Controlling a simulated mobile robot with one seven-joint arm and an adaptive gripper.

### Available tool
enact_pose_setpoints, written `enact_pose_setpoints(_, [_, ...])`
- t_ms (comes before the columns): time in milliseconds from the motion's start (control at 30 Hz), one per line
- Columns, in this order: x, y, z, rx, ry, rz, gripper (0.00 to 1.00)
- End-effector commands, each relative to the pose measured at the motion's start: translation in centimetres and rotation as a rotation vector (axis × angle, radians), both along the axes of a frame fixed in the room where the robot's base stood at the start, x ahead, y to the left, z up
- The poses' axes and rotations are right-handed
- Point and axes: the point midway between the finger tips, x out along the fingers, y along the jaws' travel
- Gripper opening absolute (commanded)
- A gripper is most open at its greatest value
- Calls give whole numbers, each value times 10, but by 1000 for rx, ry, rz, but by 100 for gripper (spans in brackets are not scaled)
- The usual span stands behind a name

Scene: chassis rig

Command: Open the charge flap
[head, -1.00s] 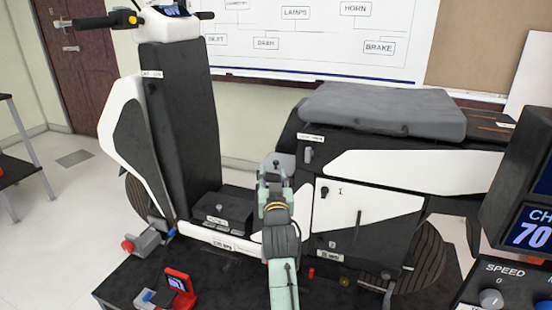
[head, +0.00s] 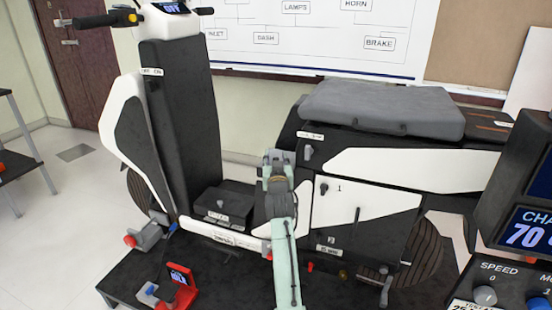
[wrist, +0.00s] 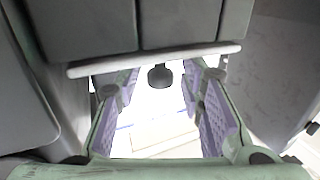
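The scooter-like chassis (head: 375,165) stands across the head view, with white side panels and a grey seat. No part is clearly readable as the charge flap. A small grey latch or knob (head: 308,153) sits under a label too small to read, below the seat's left end. My gripper (head: 278,160) is in front of the chassis, just left of that latch. In the wrist view its purple-padded fingers (wrist: 165,105) are apart. A dark round knob (wrist: 159,76) shows between them against white; contact cannot be told.
A console with a screen (head: 525,228) and knobs stands close at the right. A red device (head: 182,288) lies on the dark platform at the lower left. The black front column (head: 178,125) rises left of my arm. Open floor (head: 60,215) lies at the left.

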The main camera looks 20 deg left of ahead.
Motion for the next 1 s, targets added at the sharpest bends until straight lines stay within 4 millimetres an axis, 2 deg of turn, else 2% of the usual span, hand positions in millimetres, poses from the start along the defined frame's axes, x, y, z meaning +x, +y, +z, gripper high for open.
enact_pose_setpoints(167, [0,0,0,0,-1,0,34])
enact_pose_setpoints(700, [-1,0,0,0,-1,0,0])
enact_pose_setpoints(1000, [-1,0,0,0,-1,0,0])
